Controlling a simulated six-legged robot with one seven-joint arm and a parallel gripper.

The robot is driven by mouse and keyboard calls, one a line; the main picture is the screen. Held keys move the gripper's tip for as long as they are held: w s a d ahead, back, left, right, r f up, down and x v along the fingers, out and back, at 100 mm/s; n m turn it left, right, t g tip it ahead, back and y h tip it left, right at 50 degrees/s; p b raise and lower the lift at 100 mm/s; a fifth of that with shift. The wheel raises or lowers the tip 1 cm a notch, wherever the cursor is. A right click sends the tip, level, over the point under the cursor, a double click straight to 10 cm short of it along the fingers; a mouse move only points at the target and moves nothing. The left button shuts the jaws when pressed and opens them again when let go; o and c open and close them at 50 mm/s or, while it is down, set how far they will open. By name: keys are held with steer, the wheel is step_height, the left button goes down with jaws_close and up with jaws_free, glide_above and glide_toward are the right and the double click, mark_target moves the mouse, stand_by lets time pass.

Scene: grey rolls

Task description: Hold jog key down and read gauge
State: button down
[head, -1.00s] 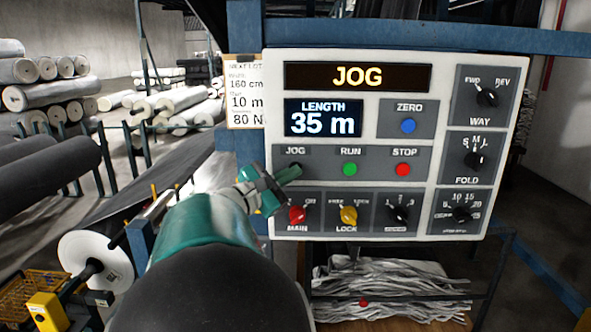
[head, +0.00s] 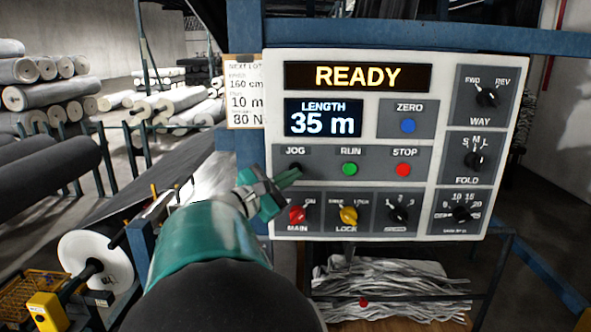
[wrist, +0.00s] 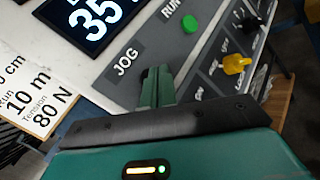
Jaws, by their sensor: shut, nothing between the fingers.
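The control panel (head: 450,56) faces me in the head view. Its top display (head: 357,77) reads READY in yellow. The gauge (head: 324,118) below reads LENGTH 35 m. The black JOG key (head: 295,167) is at the left of the button row, under its label, and is partly hidden by my fingertips. My gripper (head: 289,177) is shut and empty, its tips right at the key. In the wrist view the shut fingers (wrist: 157,84) end just below the JOG label. I cannot tell whether they touch the key.
The green RUN button (head: 350,169) and red STOP button (head: 403,169) are to the right of JOG. The red MAIN knob (head: 297,214) and yellow LOCK knob (head: 348,215) are close below. A lot card (head: 243,95) hangs left of the panel.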

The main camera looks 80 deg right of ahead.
steer(key=a, duration=0.2)
steer(key=s+a, duration=0.1)
steer(key=a, duration=0.2)
stand_by(0.4)
stand_by(0.5)
steer(key=w+a+f+m+t+y, duration=0.1)
steer(key=w+a+f+t+y, duration=0.35)
steer(key=w+a+f, duration=0.35)
steer(key=w+a+f+m+t+y, duration=0.2)
steer(key=w+a+f+t+y, duration=0.15)
steer(key=a+f+t, duration=0.45)
steer(key=w+a+t+y, duration=0.2)
steer(key=w+a+y, duration=0.1)
steer(key=a, duration=1.1)
steer(key=w+a+f+m+t+y, duration=0.1)
steer(key=w+a+y, duration=0.2)
steer(key=a, duration=1.1)
steer(key=shift+a+f+t+y, duration=0.15)
steer(key=shift+f+t+y, duration=0.2)
steer(key=shift+y, duration=0.85)
